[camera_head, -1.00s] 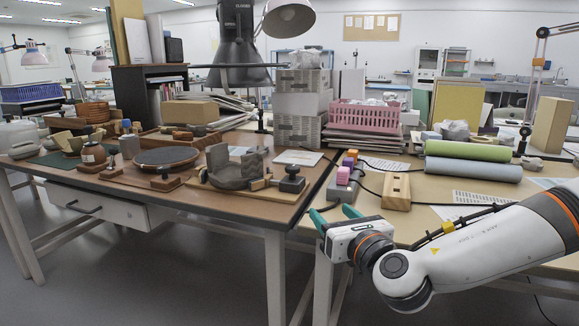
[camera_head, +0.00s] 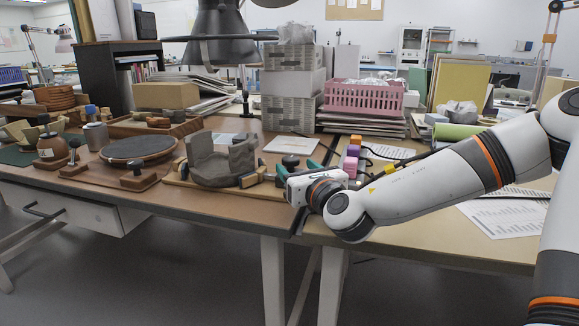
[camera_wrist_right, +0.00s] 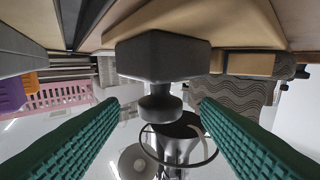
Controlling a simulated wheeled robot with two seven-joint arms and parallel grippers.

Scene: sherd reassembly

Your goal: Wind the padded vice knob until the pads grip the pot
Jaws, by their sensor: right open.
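A dark block with a narrower knob-like top (camera_wrist_right: 160,105) sits at the vice's right end. In the head view that dark piece (camera_head: 290,161) is partly hidden by my gripper. My right gripper (camera_head: 299,168) is open, its green fingers on either side of the dark top in the wrist view, with gaps showing. My left gripper is out of view.
Coloured blocks (camera_head: 352,158) and a pink basket (camera_head: 365,96) are to the right and behind.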

